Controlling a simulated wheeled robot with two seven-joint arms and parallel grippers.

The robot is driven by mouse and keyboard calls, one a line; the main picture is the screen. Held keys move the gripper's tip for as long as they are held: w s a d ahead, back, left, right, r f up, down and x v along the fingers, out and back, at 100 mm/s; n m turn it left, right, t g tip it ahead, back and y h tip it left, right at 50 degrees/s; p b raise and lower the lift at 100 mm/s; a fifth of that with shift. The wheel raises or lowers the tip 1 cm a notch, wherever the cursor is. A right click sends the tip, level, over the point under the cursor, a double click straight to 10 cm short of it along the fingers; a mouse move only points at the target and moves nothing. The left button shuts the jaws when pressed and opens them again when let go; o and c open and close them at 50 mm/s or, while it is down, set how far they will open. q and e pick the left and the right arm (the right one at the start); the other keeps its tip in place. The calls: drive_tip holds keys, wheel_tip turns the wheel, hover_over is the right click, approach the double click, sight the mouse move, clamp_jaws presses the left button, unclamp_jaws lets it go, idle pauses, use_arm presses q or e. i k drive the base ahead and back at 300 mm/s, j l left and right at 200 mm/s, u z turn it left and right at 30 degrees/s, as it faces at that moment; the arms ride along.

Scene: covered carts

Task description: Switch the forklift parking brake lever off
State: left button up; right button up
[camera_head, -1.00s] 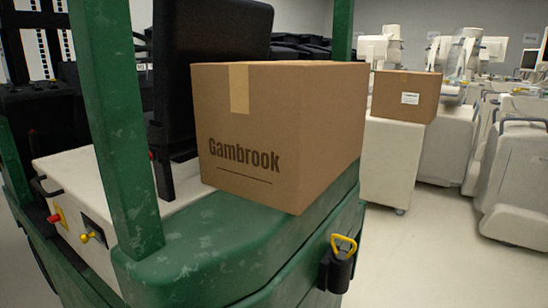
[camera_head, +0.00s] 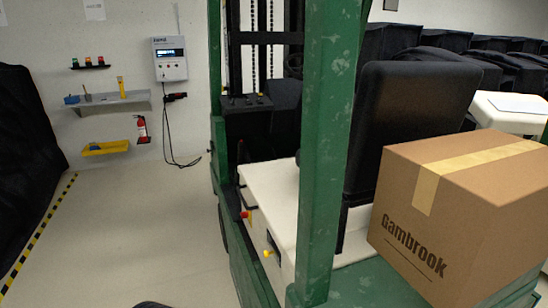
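The green forklift (camera_head: 326,160) fills the middle and right of the head view. On the side of its white body (camera_head: 272,186) are a small red knob (camera_head: 244,214) and, lower and to the right, a small yellow knob (camera_head: 268,253). I cannot tell for certain which of them is the parking brake lever, nor its setting. A black handle (camera_head: 246,184) is just above the red knob. Neither of my grippers can be made out. A dark shape (camera_head: 153,304) just shows at the bottom edge; I cannot tell what it is.
A cardboard box (camera_head: 465,215) marked Gambrook sits on the forklift's rear, beside the black seat (camera_head: 412,115). Left of the forklift the floor (camera_head: 140,220) is clear. At the back wall are a shelf (camera_head: 112,104), fire extinguisher (camera_head: 142,130) and wall charger (camera_head: 170,60). A dark covered shape (camera_head: 25,150) stands left.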

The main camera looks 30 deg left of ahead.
sight(241, 143)
drive_tip(key=u, duration=1.35)
drive_tip(key=i+j, duration=0.1)
drive_tip(key=j, duration=0.25)
drive_tip(key=i+j, duration=0.1)
drive_tip(key=j, duration=0.3)
drive_tip(key=i+j+z, duration=0.1)
drive_tip(key=j, duration=0.25)
drive_tip(key=i+j, duration=0.15)
drive_tip(key=j, duration=0.25)
drive_tip(key=i+j+z, duration=0.35)
drive_tip(key=i+j, duration=0.95)
drive_tip(key=i+z, duration=0.2)
drive_tip(key=i, duration=0.9)
drive_tip(key=i+l, duration=0.15)
drive_tip(key=i, duration=0.05)
